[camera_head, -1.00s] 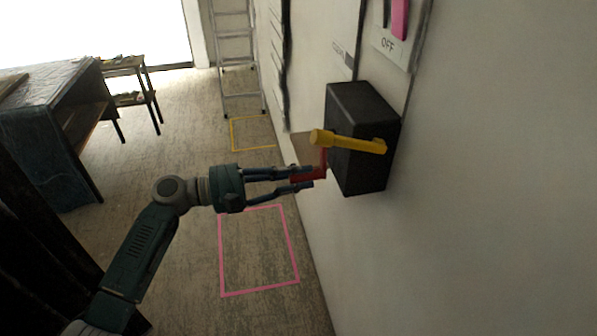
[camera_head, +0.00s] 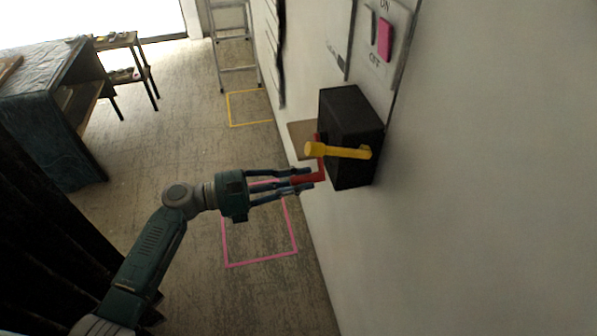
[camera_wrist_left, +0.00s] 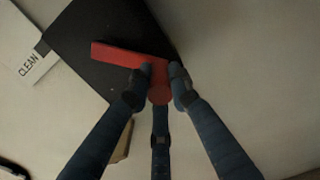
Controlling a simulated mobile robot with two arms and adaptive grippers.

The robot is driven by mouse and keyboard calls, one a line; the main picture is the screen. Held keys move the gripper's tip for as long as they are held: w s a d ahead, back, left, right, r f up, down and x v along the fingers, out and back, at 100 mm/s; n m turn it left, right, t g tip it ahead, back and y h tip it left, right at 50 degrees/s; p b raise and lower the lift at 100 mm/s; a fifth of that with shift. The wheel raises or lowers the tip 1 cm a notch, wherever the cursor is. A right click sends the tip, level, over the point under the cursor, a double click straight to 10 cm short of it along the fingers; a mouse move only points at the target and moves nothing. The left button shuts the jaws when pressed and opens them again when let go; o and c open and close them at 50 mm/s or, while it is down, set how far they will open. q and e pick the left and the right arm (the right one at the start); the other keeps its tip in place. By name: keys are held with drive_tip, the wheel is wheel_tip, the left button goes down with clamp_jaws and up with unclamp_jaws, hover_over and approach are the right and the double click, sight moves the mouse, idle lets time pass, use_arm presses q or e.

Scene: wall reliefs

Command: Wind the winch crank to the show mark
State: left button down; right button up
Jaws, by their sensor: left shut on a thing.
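A black box (camera_head: 338,112) is fixed to the wall at the right, and it also shows in the left wrist view (camera_wrist_left: 98,30). A red crank (camera_head: 322,170) is on its left side, partly hidden behind the fingers. My left gripper (camera_head: 308,179) is shut on the red handle, with the fingers around it. In the left wrist view the red crank's arm (camera_wrist_left: 120,54) runs left from the held handle, across the black face. I cannot make out a show mark. My right gripper is not in view.
A pink switch (camera_head: 385,40) is on a wall plate above the box. A "CLEAN" label (camera_wrist_left: 28,66) shows beside the box. A pink floor outline (camera_head: 260,262) lies below my arm. A ladder (camera_head: 233,50) and a dark table (camera_head: 50,125) stand farther back.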

use_arm(q)
drive_tip(key=shift+d+r, duration=0.1)
drive_tip(key=shift+r, duration=0.2)
drive_tip(key=c, duration=1.8)
unclamp_jaws()
drive_tip(key=shift+o, duration=1.2)
drive_tip(key=shift+s, duration=0.15)
drive_tip(key=shift+a+f, duration=0.15)
drive_tip(key=shift+a, duration=0.1)
drive_tip(key=v, duration=1.1)
drive_tip(key=shift+a, duration=0.25)
drive_tip(key=shift+s, duration=0.15)
